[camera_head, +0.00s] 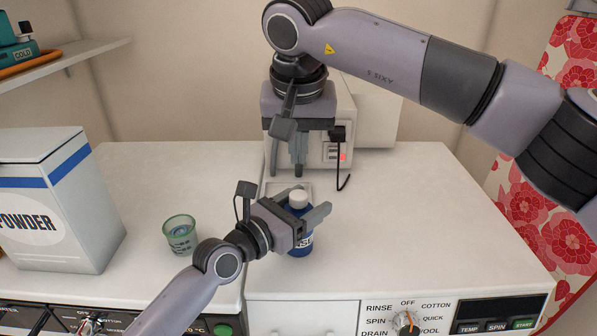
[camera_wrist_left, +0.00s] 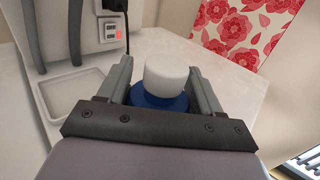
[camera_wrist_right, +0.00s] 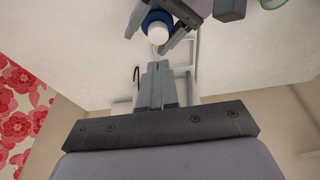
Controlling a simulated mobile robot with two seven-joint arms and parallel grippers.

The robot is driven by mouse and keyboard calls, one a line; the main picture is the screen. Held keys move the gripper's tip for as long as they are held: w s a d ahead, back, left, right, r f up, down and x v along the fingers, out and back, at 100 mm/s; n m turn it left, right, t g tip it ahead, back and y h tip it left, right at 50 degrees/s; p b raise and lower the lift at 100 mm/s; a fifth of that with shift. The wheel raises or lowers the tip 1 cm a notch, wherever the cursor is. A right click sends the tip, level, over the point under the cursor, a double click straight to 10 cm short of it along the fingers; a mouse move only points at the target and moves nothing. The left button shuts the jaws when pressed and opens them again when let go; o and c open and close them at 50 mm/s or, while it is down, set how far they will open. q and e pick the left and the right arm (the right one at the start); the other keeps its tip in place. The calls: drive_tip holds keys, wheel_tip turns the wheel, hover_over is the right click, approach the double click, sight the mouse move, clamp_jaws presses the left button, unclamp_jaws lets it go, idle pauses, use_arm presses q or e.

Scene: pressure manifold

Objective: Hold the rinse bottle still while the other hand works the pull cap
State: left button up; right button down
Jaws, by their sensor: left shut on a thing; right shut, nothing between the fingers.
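The rinse bottle (camera_head: 300,238) is dark blue with a partly hidden white label, and stands upright on the white counter. Its white pull cap (camera_head: 298,199) is on top; it also shows in the left wrist view (camera_wrist_left: 166,74) and in the right wrist view (camera_wrist_right: 158,33). My left gripper (camera_head: 309,205) is shut on the bottle, one finger on either side of its upper part just below the cap. My right gripper (camera_head: 287,172) is shut and empty, pointing down above and behind the bottle, apart from the cap.
A green-rimmed glass cup (camera_head: 180,235) stands left of the bottle. A large powder box (camera_head: 55,200) is farther left. A white machine (camera_head: 352,125) with a red light and a shallow tray (camera_wrist_left: 75,95) are behind. The counter's right side is clear; a control panel (camera_head: 440,318) is in front.

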drive_tip(key=v, duration=0.6)
drive_tip(key=shift+r, duration=0.3)
use_arm(q)
drive_tip(key=o, duration=1.2)
